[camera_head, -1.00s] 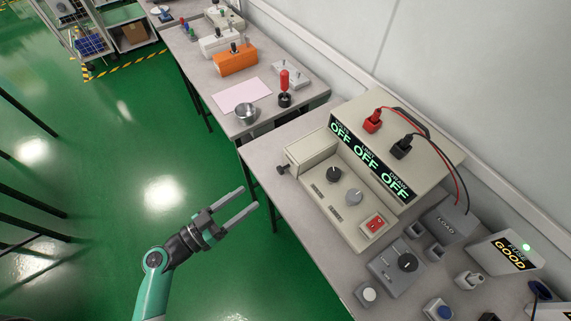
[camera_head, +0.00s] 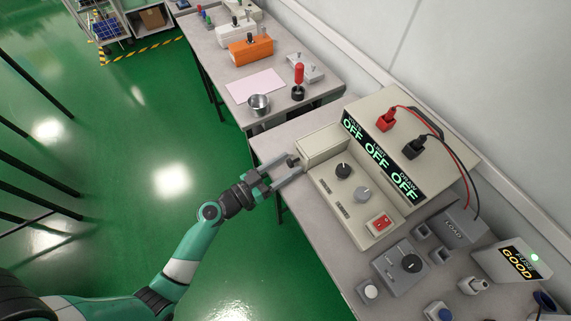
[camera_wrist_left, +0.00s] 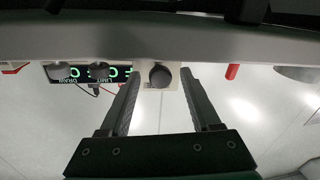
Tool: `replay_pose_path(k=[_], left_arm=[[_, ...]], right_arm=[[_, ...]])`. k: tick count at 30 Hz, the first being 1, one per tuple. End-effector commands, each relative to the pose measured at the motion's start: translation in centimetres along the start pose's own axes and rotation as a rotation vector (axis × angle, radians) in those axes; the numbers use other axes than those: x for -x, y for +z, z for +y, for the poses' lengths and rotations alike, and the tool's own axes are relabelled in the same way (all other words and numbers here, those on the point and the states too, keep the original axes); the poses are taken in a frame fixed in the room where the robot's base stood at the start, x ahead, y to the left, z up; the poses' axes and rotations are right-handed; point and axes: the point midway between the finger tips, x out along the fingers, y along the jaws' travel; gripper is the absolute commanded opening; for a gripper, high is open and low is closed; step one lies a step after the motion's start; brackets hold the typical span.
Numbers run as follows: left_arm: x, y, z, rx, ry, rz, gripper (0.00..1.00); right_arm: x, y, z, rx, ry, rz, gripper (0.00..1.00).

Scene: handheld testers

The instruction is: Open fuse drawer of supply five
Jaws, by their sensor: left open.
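The beige power supply (camera_head: 400,150) stands on the near bench, its display reading OFF in three places. A dark round knob (camera_head: 293,161) sticks out of its left end. In the left wrist view this knob (camera_wrist_left: 160,76) sits on a small beige panel between my finger lines. My left gripper (camera_head: 282,176) is open at the supply's left end, with its fingertips near the knob. The wrist view shows one finger on each side of the knob; I cannot tell whether they touch it. The drawer behind the knob is mostly hidden. My right gripper is not in view.
A red and a black plug (camera_head: 413,147) with cables sit on top of the supply. A grey load box (camera_head: 460,228) and a tester reading GOOD (camera_head: 518,262) stand to the right. A farther bench holds an orange box (camera_head: 250,50) and a metal cup (camera_head: 259,105).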

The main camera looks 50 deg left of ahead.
Motion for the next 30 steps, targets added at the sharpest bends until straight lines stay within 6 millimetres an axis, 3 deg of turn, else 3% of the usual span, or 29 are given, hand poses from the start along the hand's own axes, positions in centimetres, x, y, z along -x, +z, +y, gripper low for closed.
replay_pose_path(k=[4,15,30], left_arm=[[0.03,0.01,-0.01,0.0,0.0,0.0,0.64],[0.06,0.0,-0.02,0.0,0.0,0.0,0.0],[0.07,0.0,-0.03,-0.001,-0.001,0.0,0.0]], right_arm=[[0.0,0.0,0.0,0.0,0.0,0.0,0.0],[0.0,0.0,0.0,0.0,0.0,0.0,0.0],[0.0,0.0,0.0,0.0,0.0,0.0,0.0]])
